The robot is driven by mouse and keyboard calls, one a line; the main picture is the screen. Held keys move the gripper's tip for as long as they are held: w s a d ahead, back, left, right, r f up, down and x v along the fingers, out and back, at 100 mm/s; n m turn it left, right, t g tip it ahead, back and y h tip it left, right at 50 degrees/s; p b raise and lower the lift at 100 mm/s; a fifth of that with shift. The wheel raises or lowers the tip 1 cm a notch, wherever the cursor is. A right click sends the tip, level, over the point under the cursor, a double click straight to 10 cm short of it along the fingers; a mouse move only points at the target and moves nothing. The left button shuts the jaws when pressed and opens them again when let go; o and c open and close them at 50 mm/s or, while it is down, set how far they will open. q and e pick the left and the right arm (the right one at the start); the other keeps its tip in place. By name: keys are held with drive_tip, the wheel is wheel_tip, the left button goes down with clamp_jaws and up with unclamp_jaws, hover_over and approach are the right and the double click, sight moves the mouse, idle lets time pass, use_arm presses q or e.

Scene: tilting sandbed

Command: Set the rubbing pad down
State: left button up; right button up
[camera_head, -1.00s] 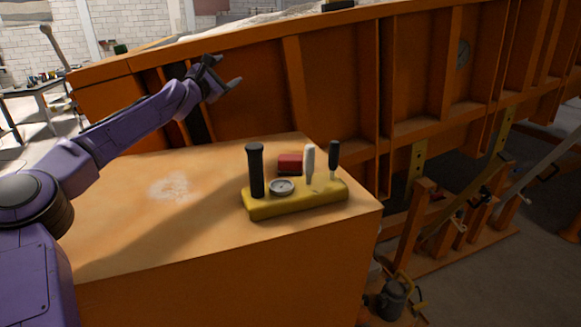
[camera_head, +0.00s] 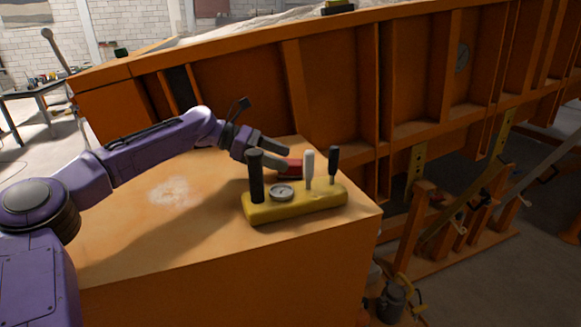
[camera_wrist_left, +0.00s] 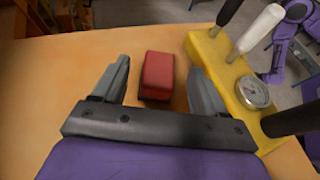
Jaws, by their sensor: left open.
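The rubbing pad appears to be the red block (camera_head: 292,164), lying on the orange box top (camera_head: 130,232) behind the yellow control block; a finger partly hides it in the head view. In the left wrist view the red block (camera_wrist_left: 157,76) lies between the two grey fingers, with gaps visible on both sides. My left gripper (camera_head: 286,158) is open and low over the box top, with its fingers on either side of the block. The left wrist view also shows the open left gripper (camera_wrist_left: 159,70). My right gripper is not in view.
The yellow control block (camera_head: 300,204), with black and white levers and a round gauge, stands close beside the left gripper. The orange ribbed wall of the sandbed (camera_head: 340,85) rises behind. The box top's left part is clear except for a pale dusty patch (camera_head: 168,191).

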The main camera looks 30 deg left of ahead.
sight(298, 161)
use_arm(q)
drive_tip(key=p+x, duration=0.2)
drive_tip(key=x, duration=0.3)
drive_tip(key=shift+w+d+f, duration=0.15)
drive_tip(key=shift+d+f, duration=0.05)
drive_tip(key=shift+d, duration=0.1)
drive_tip(key=shift+a, duration=0.1)
drive_tip(key=c, duration=1.1)
drive_tip(key=shift+c, duration=0.2)
